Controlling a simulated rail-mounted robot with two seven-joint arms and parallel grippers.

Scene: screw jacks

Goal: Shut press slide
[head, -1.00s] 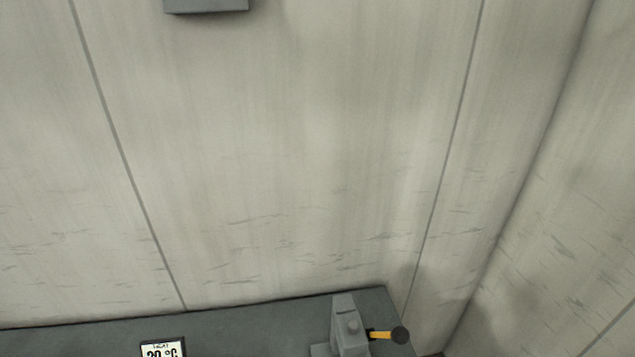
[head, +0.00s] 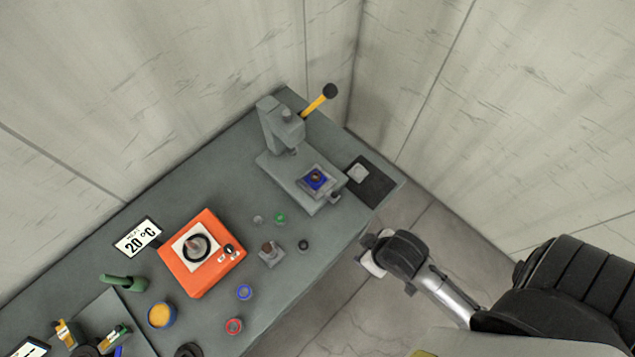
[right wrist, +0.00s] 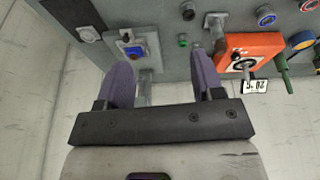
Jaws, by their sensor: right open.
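The grey press (head: 278,125) stands at the far right end of the bench, with a yellow lever (head: 314,105) ending in a black ball. Its slide (head: 322,194) sits on the base in front of the column and carries a blue square piece (head: 315,180). A small dark knob (head: 335,197) is at the slide's front. The slide also shows in the right wrist view (right wrist: 151,50). My right gripper (head: 372,255) is off the bench's front edge, open and empty, apart from the slide. In the right wrist view its two purple fingers (right wrist: 163,68) are spread. My left gripper is not in view.
A dark mat (head: 380,190) with a pale square lies right of the press. An orange device (head: 201,252), a 20 °C sign (head: 138,237), small rings and several parts cover the bench leftward. Walls stand close behind and right of the press. The floor before the bench is clear.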

